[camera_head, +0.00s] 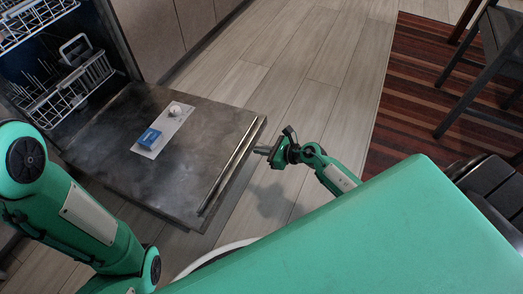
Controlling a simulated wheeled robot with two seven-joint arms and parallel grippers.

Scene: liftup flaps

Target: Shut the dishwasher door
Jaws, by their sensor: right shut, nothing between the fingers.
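The dishwasher door (120,155) hangs open, lying about flat in front of the dishwasher at the left. Its inner face is up, with a detergent dispenser that has a blue block (149,138) on it. My right gripper (262,151) is shut and empty. In the picture it sits just right of the door's outer edge (232,163); I cannot tell whether it touches. My left arm comes in at the lower left, in front of the door's near corner; its gripper is not in view.
A white wire rack (70,90) shows inside the dishwasher, with another rack (35,18) above. Cabinets (150,35) stand behind. Wooden floor (300,75) is clear right of the door. A striped rug (425,85) and a dark chair (490,60) are at the right.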

